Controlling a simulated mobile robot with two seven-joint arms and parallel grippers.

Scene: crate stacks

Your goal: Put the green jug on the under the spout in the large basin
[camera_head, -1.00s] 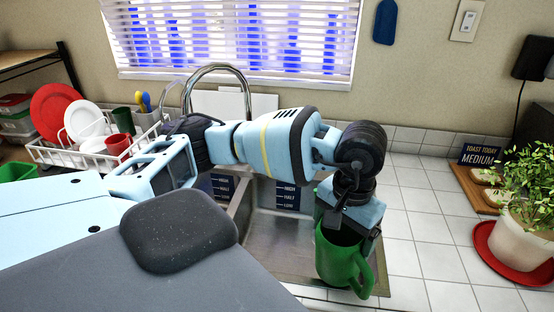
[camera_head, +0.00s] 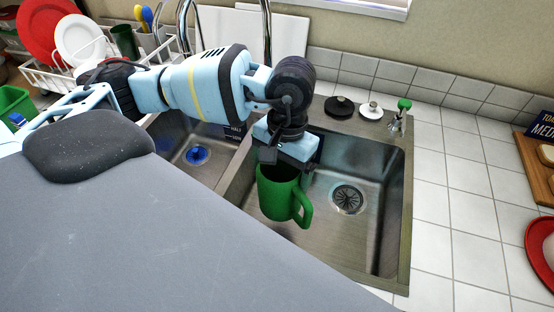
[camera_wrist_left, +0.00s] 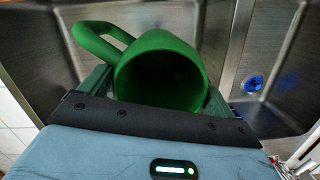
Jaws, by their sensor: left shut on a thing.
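My left gripper (camera_head: 286,160) is shut on the green jug (camera_head: 279,196). The jug hangs upright below the gripper, over the left part of the large basin (camera_head: 375,215), with its handle to the right. In the left wrist view the jug (camera_wrist_left: 165,75) shows its open mouth, and it looks empty. The large basin has a dark round drain to the right of the jug. The chrome spout (camera_head: 267,30) rises behind my arm; its lower part and outlet are hidden or out of view. My right gripper is not in view.
A smaller basin (camera_head: 178,160) with a blue drain lies to the left, past a divider. Two stoppers (camera_head: 339,107) and a green-topped tap (camera_head: 403,108) stand on the back rim. A dish rack (camera_head: 62,80) is at back left.

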